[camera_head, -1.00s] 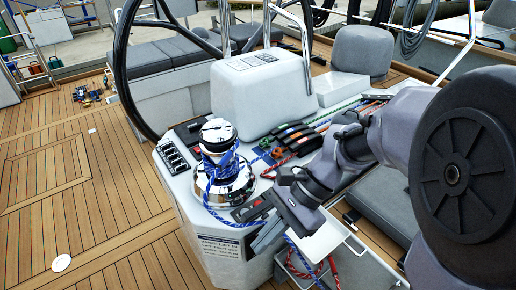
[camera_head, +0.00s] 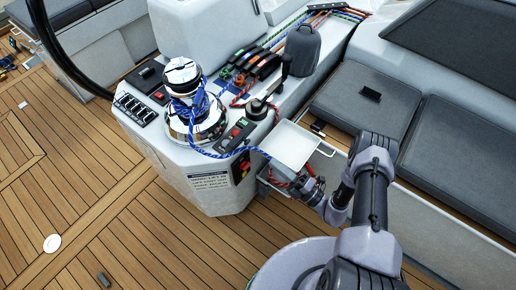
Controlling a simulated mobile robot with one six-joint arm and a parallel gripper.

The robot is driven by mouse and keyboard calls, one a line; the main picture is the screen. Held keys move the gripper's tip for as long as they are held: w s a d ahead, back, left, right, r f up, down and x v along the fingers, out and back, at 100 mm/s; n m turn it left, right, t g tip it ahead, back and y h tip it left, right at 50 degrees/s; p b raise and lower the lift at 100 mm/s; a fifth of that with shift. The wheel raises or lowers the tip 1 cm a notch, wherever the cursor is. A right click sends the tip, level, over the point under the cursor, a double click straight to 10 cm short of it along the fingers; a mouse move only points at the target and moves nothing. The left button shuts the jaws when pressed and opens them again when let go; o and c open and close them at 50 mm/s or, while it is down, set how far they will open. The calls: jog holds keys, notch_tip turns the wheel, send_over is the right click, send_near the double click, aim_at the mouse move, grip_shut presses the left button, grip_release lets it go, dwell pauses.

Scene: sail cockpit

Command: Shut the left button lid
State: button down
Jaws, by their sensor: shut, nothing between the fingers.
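A black panel with a red button (camera_head: 236,131) lies on the white console beside the chrome winch. I cannot make out whether a small lid there stands open. Farther left, behind the winch, a dark panel with red parts (camera_head: 149,74) sits near a row of black switches (camera_head: 136,109). Which of these carries the left button lid is too small to tell. My gripper (camera_head: 303,185) is shut and empty. It is low beside the console's right front corner, by the white tray, apart from both panels. Its fingertips are hard to make out.
The chrome winch (camera_head: 194,117) with blue rope stands between the panels. A white tray (camera_head: 291,146) juts out near my gripper, with red rope under it. A black winch handle (camera_head: 260,106) and clutches stand behind.

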jog(key=b+x, duration=0.2)
jog(key=x, duration=0.7)
jog(key=shift+r, duration=0.15)
